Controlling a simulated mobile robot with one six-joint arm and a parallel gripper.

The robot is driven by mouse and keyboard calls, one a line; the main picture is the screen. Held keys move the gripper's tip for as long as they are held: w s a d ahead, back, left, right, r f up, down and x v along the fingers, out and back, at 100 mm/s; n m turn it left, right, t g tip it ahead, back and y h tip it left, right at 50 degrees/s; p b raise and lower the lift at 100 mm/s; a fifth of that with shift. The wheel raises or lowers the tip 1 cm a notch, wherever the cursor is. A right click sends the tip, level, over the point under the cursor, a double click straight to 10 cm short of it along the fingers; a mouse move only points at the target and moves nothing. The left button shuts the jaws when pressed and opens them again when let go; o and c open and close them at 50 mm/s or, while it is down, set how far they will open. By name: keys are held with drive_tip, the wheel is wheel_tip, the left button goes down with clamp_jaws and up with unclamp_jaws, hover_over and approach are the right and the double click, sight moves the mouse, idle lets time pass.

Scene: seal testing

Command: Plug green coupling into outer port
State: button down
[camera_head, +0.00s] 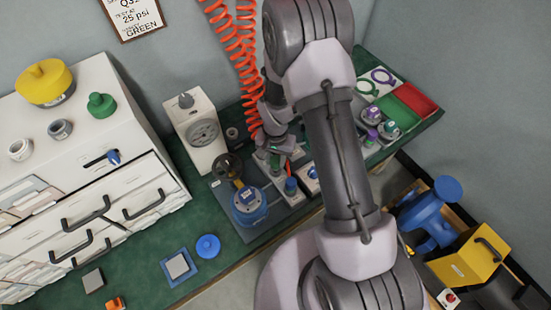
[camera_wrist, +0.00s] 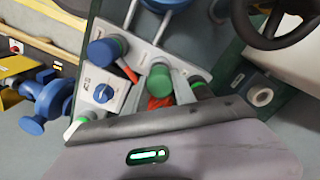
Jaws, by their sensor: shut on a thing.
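My gripper (camera_head: 275,145) is low over the grey test plate (camera_head: 246,232) on the green bench. In the wrist view the green coupling (camera_wrist: 159,82), a green-topped cylinder with orange hose (camera_wrist: 157,102) just below it, stands right in front of the gripper body. My gripper is shut on it; the fingertips are largely hidden by the grey housing. I cannot tell whether the coupling is seated in a port; the outer port is not clearly distinguishable.
A white box with a blue knob (camera_wrist: 103,92) stands beside the port block. A blue round vessel (camera_head: 248,205) and a white gauge box (camera_head: 196,130) are close by. The coiled orange hose (camera_head: 240,50) hangs behind my arm. Bare green bench (camera_head: 140,250) lies toward the front left.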

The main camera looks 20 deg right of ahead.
drive_tip(key=shift+f+b, duration=0.55)
drive_tip(key=shift+f, duration=0.1)
drive_tip(key=c, duration=0.9)
unclamp_jaws()
drive_tip(key=shift+c, duration=0.2)
wheel_tip(320, 180, up, 18)
drive_tip(key=p, duration=0.6)
drive_tip(key=shift+f+p, duration=0.25)
drive_tip(key=shift+p, duration=0.1)
